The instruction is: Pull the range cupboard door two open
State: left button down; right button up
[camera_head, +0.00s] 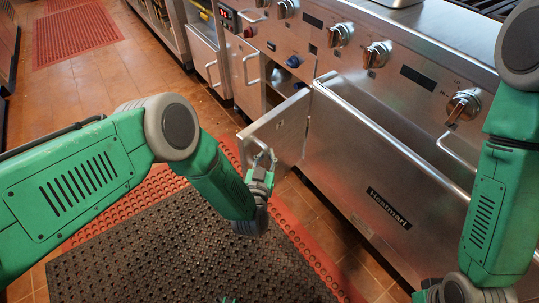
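A steel range cupboard door (284,131) stands swung outward from the range front, with a dark opening (273,97) showing behind it. My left gripper (263,158) is at the door's outer face, by its free edge, where the handle seems to be. Its fingers and the handle overlap and are small, so I cannot tell if they are closed around it. My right arm comes down at the right edge; its wrist is at the bottom right and its fingertips are not in view.
A large steel drawer front (370,185) with a Heatmart label stands right of the door. Knobs (376,54) line the panel above. Another closed cupboard door (245,65) is to the left. A black perforated mat (190,255) and a red mat (75,35) lie on the tiled floor.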

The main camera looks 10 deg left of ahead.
pick_arm(q)
jog(key=shift+s+f, duration=0.35)
jog(key=shift+s, duration=0.2)
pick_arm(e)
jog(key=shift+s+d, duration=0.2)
pick_arm(q)
jog(key=shift+d, duration=0.1)
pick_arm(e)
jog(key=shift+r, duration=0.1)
pick_arm(q)
jog(key=c, duration=1.9)
grip_release()
jog(key=o, duration=0.4)
jog(key=shift+s+r, duration=0.15)
jog(key=shift+r, duration=0.15)
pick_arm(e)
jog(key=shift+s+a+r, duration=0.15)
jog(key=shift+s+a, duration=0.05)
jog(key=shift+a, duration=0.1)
